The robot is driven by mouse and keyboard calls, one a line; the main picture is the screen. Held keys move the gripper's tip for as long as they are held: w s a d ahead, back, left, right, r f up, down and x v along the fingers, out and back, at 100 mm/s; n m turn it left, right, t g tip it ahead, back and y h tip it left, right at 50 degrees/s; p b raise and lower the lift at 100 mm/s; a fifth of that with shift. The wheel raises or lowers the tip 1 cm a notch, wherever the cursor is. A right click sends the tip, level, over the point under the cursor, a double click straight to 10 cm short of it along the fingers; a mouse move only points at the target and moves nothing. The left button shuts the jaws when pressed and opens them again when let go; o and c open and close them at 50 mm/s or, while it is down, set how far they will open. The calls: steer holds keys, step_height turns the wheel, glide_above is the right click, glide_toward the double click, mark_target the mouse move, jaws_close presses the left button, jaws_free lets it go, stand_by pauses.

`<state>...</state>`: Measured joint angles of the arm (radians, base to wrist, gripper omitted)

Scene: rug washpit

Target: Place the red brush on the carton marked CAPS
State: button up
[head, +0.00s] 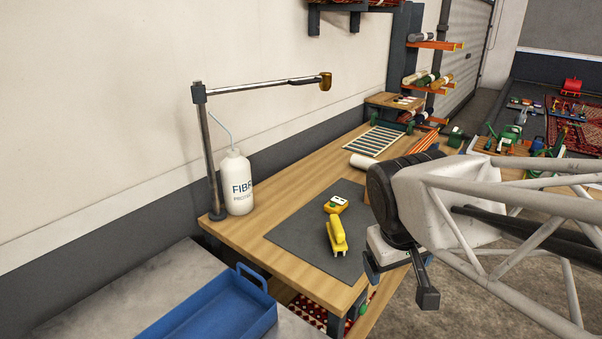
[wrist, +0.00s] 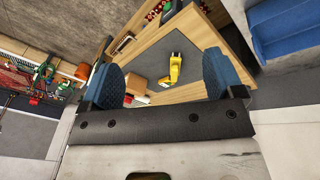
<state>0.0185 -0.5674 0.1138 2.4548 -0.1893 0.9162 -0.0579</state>
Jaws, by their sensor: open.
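My gripper (head: 400,278) is above the near right edge of the wooden bench, in front of the grey mat. In the wrist view its two blue-padded fingers (wrist: 163,66) stand wide apart with nothing between them. A plain brown box (wrist: 137,87) shows past the fingers at the bench edge. Small red patches show beside the box, too small to name. I cannot make out the red brush or the marked carton for certain.
A yellow tool (head: 337,237) and a yellow item with a white label (head: 336,204) lie on the grey mat (head: 295,238). A white bottle (head: 236,185) and a lamp post (head: 210,155) stand at left. A blue tray (head: 215,312) is in front. A cluttered table is at right.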

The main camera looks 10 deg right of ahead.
steer(key=shift+m+y, duration=0.9)
steer(key=s+a, duration=0.2)
steer(key=s, duration=0.1)
steer(key=s+a+f, duration=0.1)
steer(key=shift+s, duration=0.3)
